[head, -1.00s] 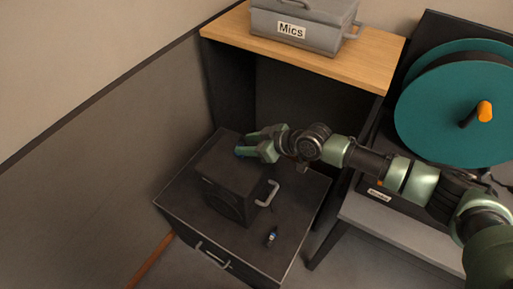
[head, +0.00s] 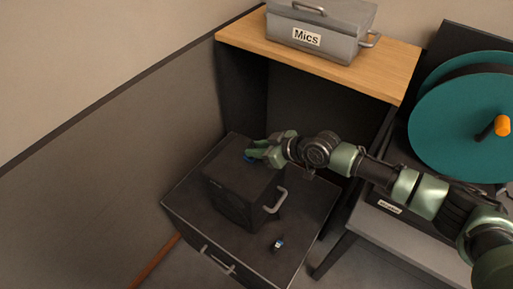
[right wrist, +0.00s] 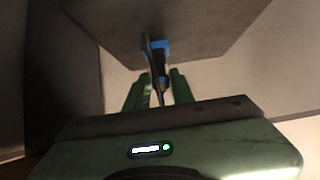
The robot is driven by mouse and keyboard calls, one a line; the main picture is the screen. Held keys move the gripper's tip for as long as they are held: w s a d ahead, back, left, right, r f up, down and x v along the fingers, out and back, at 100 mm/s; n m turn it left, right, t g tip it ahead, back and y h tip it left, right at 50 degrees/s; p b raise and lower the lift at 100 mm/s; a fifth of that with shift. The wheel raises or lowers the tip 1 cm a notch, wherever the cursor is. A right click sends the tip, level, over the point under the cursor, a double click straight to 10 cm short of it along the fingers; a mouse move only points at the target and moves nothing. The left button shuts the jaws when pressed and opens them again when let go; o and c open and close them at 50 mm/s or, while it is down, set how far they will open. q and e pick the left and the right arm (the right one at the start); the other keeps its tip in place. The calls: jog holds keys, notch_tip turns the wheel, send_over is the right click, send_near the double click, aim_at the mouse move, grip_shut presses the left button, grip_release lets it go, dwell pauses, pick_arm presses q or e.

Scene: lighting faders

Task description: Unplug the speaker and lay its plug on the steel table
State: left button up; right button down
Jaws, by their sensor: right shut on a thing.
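The speaker (head: 238,190), a black box with a grey handle on its side, stands on a dark case. The blue plug (head: 248,157) is at its far side, mostly hidden by my right gripper (head: 258,154). In the right wrist view the blue plug (right wrist: 155,48) meets a flat grey-brown face, and a dark cable runs from it between my right gripper's green fingers (right wrist: 159,85). The right gripper is shut on the plug. I cannot tell how deep the plug sits. The grey steel table (head: 400,234) is at the right. My left gripper is not in view.
The dark case (head: 262,265) has a front handle and carries a small dark item with a blue-white band (head: 278,244). A wooden shelf (head: 240,38) holds a grey Mics box (head: 335,25). A teal cable reel (head: 455,125) stands over the table. A wall closes the left.

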jog(key=shift+r, duration=0.2)
notch_tip(320, 180, up, 4)
jog(key=p, duration=0.3)
jog(key=shift+r, duration=0.25)
dwell(0.5)
